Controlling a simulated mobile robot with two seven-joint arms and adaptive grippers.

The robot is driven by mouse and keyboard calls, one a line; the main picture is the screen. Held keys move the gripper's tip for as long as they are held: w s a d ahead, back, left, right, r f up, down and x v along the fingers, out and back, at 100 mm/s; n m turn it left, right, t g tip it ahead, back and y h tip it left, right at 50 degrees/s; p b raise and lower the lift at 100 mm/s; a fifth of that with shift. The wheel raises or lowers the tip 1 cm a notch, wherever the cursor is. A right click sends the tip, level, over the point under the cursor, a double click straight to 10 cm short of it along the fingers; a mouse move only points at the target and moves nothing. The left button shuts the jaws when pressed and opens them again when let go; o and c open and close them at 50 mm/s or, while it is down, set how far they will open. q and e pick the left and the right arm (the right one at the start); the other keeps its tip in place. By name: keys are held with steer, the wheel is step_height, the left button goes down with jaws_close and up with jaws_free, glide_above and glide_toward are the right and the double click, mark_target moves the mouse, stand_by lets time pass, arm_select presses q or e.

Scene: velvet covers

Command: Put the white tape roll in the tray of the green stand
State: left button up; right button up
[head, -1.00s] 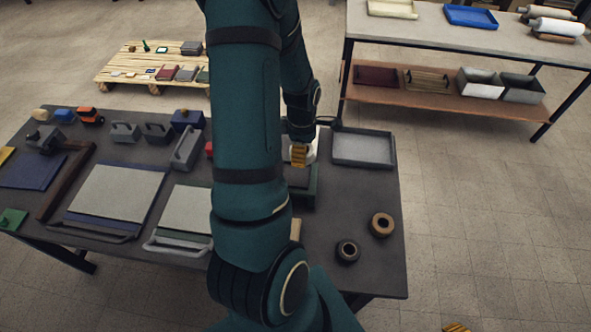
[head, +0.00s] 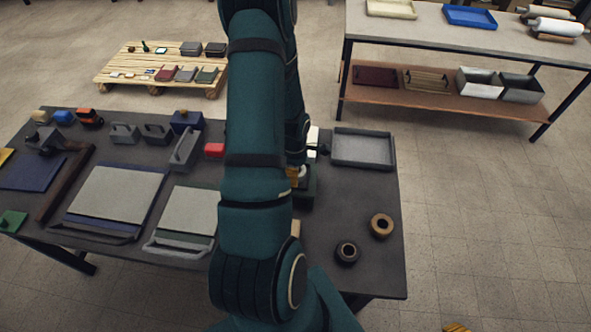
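The green stand (head: 309,192) is on the dark table, right of my large teal arm, which hides much of it. My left gripper (head: 293,178) is low at the stand, mostly behind my arm; only an orange-yellow finger part shows. A small white piece (head: 301,172) beside that finger may be the white tape roll, but too little shows to be sure. Another white thing (head: 313,141) stands just behind, partly covered. Whether the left fingers are closed on anything is hidden. Only a yellow tip of my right gripper (head: 456,328) shows at the bottom edge.
A grey tray (head: 363,148) lies at the table's back right. A brown tape roll (head: 382,225) and a dark roll (head: 347,252) lie at the front right. The table's right side has free room.

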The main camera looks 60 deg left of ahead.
arm_select(q)
steer(key=shift+f, duration=0.15)
steer(key=o, duration=1.2)
steer(key=shift+c, duration=0.2)
step_height(320, 180, up, 12)
steer(key=shift+s+r+p, duration=0.2)
steer(key=shift+p, duration=0.2)
steer(key=shift+a, duration=0.1)
